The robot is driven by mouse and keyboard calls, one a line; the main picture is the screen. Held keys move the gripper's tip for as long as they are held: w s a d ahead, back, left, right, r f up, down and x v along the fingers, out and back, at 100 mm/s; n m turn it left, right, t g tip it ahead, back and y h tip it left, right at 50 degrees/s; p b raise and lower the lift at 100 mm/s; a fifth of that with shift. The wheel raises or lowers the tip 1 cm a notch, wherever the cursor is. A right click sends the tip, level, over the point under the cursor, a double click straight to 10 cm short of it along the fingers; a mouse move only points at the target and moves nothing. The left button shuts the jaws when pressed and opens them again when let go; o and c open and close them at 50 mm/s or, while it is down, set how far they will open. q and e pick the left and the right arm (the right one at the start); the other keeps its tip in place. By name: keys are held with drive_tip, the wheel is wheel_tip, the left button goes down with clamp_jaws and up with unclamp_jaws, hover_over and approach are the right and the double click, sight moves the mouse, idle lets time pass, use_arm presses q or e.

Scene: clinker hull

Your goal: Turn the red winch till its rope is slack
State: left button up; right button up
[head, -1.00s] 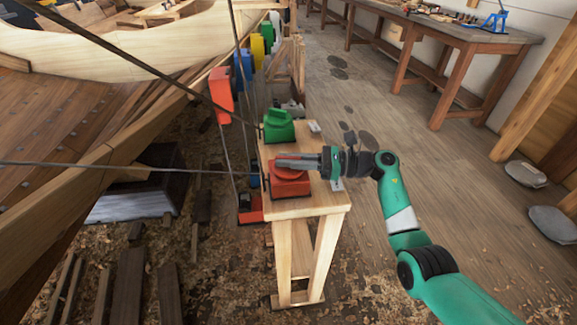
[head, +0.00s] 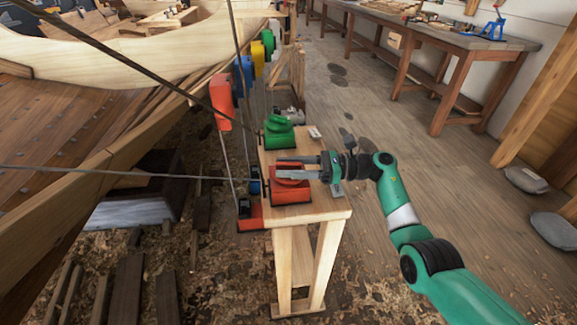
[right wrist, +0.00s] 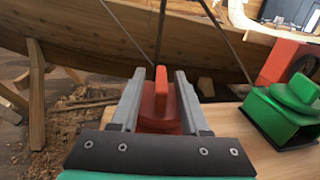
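The red winch (head: 291,192) sits at the near end of a wooden stand, with its red handle on top. In the right wrist view its upright red handle (right wrist: 160,95) stands between my fingers, with a gap on each side. My right gripper (head: 278,167) is open around the handle and does not visibly pinch it. A dark rope (head: 130,172) runs from the left edge to the red winch and looks straight. My left gripper is in neither view.
A green winch (head: 279,134) sits just behind the red one on the stand (head: 315,206). Coloured blocks (head: 221,92) hang along the hull at left. Another dark rope (head: 140,70) crosses at upper left.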

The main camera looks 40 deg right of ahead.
drive_tip(key=p+v, duration=0.2)
drive_tip(key=v, duration=0.9)
drive_tip(key=shift+s+d+r, duration=0.1)
drive_tip(key=shift+s+d, duration=0.05)
drive_tip(key=shift+d, duration=0.15)
